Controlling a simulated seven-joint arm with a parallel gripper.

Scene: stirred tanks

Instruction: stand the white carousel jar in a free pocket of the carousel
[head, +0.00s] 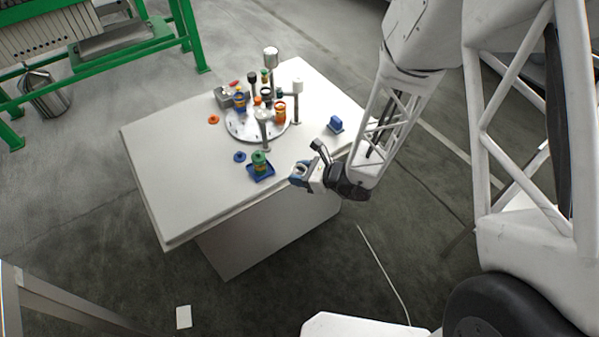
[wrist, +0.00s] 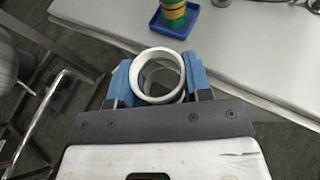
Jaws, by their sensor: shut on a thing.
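The white carousel jar (wrist: 158,99) shows in the wrist view as a round open-mouthed ring between two blue fingers. My gripper (head: 300,172) is shut on it. In the head view the gripper is beyond the table's near right edge, and the jar is hard to make out there. The carousel (head: 239,132) is a round metallic disc on the table, to the upper left of my gripper and well apart from it. An orange jar (head: 281,115) and a blue-and-orange jar (head: 240,103) stand on it. Posts and jars hide much of the disc, so I cannot tell which pockets are free.
The white table (head: 165,160) also holds a green jar (head: 260,164) in a blue tray (head: 262,175), a blue lid (head: 240,157), an orange lid (head: 214,119) and a blue block (head: 335,124). Upright posts (head: 297,100) stand around the carousel. The table's left side is clear.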

